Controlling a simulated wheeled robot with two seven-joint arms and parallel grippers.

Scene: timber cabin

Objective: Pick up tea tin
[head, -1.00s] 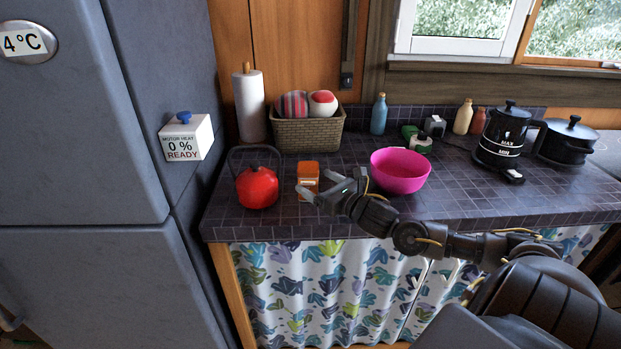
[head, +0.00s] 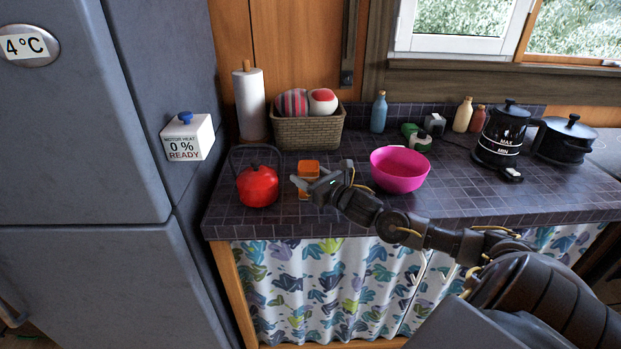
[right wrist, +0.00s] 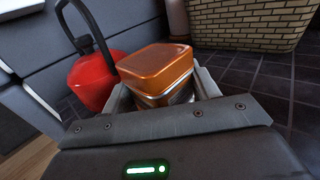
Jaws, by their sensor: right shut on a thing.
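The tea tin (head: 308,166) is a small orange tin with a lid. It stands on the dark tiled counter between the red kettle and the pink bowl. My right gripper (head: 311,185) is shut on it, with the fingers around its sides. In the right wrist view the tin's orange lid (right wrist: 155,62) shows above the gripper (right wrist: 158,98), with a finger on either side. The lower part of the tin is hidden by the gripper. I cannot tell whether the tin is clear of the counter. My left gripper is not in view.
The red kettle (head: 257,187) stands close to the left of the tin. The pink bowl (head: 399,172) is to the right, near my right forearm. A wicker basket (head: 308,132) stands behind.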

